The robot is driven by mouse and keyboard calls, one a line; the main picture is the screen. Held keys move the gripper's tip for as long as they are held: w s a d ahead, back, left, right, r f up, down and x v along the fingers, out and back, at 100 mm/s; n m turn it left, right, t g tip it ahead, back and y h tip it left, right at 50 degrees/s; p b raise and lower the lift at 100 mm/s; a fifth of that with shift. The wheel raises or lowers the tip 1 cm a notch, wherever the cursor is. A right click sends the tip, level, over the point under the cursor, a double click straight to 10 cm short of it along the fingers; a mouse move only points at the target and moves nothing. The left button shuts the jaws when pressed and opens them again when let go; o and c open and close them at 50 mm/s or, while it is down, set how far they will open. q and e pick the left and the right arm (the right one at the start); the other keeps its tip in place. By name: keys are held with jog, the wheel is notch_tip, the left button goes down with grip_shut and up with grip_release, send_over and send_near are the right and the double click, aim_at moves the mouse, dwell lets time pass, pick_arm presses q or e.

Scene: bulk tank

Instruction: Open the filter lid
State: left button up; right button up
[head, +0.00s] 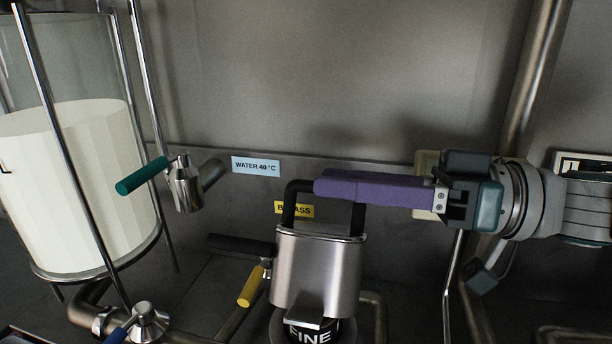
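The filter lid (318,275) is a brushed metal cap in the lower middle of the head view. A black arched handle (290,205) rises from its top. Below the lid's front tab, a dark band marked "FINE" (309,335) shows at the bottom edge. Whether the lid sits fully down is unclear. My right gripper (325,187) comes in from the right with its long purple fingers level. They cover the top bar of the handle. I see them side-on, so I cannot tell whether they are closed on it. My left gripper is not in view.
A glass tank (120,60) with white contents stands at left. A green-handled valve (145,175), a yellow-handled valve (252,286) and a blue-handled valve (125,328) are left of the lid. Signs read "WATER 40 °C" (256,166) and "BYPASS" (304,209), partly hidden.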

jog(key=b+v, duration=0.1)
jog(key=v, duration=0.7)
jog(key=shift+a, duration=0.1)
